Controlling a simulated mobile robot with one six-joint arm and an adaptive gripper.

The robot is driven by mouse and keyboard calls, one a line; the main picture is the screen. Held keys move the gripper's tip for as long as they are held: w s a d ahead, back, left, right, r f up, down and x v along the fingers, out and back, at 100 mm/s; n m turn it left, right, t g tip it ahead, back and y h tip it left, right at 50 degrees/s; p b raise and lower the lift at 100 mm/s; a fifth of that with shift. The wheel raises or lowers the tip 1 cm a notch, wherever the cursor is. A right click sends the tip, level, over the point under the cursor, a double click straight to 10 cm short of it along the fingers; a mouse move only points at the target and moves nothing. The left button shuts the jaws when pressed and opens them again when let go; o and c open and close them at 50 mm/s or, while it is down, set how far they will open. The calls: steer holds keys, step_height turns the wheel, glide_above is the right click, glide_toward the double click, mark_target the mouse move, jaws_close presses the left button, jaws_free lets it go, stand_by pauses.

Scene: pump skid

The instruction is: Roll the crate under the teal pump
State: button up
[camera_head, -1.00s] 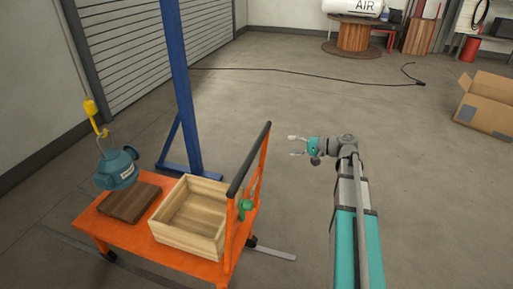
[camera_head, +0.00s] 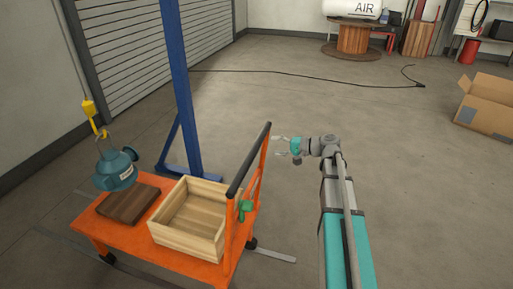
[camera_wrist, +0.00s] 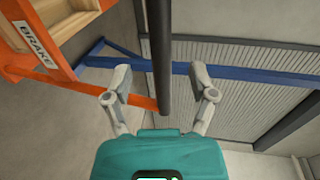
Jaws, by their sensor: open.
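The open wooden crate (camera_head: 184,240) sits on the orange cart (camera_head: 150,247), at the end near the black push handle (camera_head: 248,160). The teal pump (camera_head: 115,171) hangs tilted from a yellow hook (camera_head: 90,108), over the cart's left end near a dark wooden block (camera_head: 128,204). My gripper (camera_head: 279,147) is open and empty, just right of the handle's far end. In the wrist view the handle bar (camera_wrist: 159,60) runs between my open fingers (camera_wrist: 161,88); I cannot tell whether it is within their reach.
A blue post (camera_head: 182,90) with a braced foot stands behind the cart. A green brake lever (camera_head: 245,208) is on the cart's handle end, and a BRAKE label (camera_wrist: 34,41) shows in the wrist view. A cardboard box (camera_head: 488,108) lies far right.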

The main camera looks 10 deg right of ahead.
mark_target(257, 145)
steer(key=shift+b+x, duration=0.65)
steer(key=shift+x, duration=3.25)
jaws_close()
